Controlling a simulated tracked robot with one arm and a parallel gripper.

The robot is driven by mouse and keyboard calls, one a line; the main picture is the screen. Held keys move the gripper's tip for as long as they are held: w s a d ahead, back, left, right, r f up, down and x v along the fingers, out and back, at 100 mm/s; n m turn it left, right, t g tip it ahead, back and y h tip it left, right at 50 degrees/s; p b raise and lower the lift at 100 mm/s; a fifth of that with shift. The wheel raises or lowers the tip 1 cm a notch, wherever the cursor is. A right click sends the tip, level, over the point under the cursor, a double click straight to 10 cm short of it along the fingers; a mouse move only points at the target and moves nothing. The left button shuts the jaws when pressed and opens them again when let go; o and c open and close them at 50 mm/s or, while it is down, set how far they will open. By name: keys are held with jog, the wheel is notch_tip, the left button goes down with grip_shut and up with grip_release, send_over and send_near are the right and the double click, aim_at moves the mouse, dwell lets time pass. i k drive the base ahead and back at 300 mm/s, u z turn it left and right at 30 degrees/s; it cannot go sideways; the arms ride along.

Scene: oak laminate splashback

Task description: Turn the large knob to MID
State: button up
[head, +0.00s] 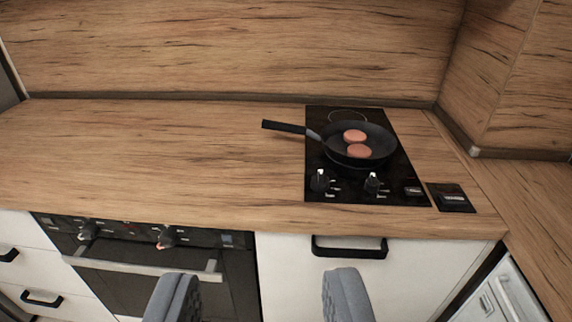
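The black cooktop (318,115) is set in the wooden counter at right of centre. Two dark knobs are on its front edge, a left knob (320,180) and a right knob (373,182), with small pale marks beside them that are too small to read. From here I cannot tell which is the large knob. My gripper (259,290) is open and empty at the bottom of the view, its two grey fingers wide apart. It is in front of the counter, apart from the knobs.
A frying pan (382,140) with two round pink patties (355,137) sits on the cooktop, its handle pointing left. A small dark panel (452,197) lies right of the cooktop. An oven (150,285) with knobs and a white cabinet are below. The left counter (150,155) is clear.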

aim_at(319, 182)
jog(key=u, duration=0.5)
jog(key=i, duration=1.55)
jog(key=z, duration=0.25)
